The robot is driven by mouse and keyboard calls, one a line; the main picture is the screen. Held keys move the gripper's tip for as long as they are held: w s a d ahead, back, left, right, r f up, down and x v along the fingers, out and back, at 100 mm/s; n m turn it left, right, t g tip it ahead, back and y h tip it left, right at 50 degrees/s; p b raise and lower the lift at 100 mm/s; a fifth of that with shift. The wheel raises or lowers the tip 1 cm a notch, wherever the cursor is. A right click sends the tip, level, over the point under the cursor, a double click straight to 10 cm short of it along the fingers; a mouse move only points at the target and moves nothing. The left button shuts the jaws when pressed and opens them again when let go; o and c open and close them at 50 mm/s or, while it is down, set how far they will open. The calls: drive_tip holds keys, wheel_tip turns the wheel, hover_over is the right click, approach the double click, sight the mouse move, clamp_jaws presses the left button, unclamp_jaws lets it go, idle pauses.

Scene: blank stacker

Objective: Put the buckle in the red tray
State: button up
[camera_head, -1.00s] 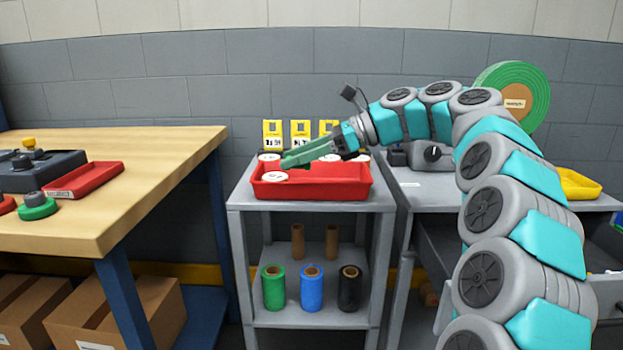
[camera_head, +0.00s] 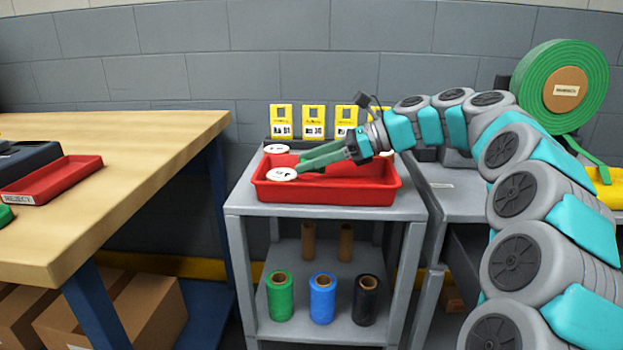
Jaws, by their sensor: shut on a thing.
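A red tray (camera_head: 325,192) stands on the grey cart, with a flat floor and low walls. My gripper (camera_head: 299,169) reaches in from the right, low over the left part of this tray, its long green fingers pointing left. The fingers are shut on a white disc (camera_head: 282,175) with dark print, at the tray's left side. I cannot tell whether the disc rests on the tray floor. No part can be clearly made out as a buckle. A second, labelled red tray (camera_head: 60,180) lies on the wooden bench at left.
More white discs (camera_head: 276,149) lie behind the cart's tray, below yellow cards (camera_head: 313,121). Coloured spools (camera_head: 322,299) stand on the cart's lower shelf (camera_head: 300,334). A large green roll (camera_head: 535,85) stands at right. A gap separates bench (camera_head: 140,128) and cart.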

drive_tip(key=shift+f, duration=1.9)
drive_tip(key=shift+f, duration=0.1)
drive_tip(key=o, duration=1.3)
drive_tip(key=shift+d+r, duration=0.15)
drive_tip(key=shift+r, duration=0.05)
drive_tip(key=v, duration=1.1)
drive_tip(key=shift+d+r, duration=0.15)
drive_tip(key=shift+d, duration=0.15)
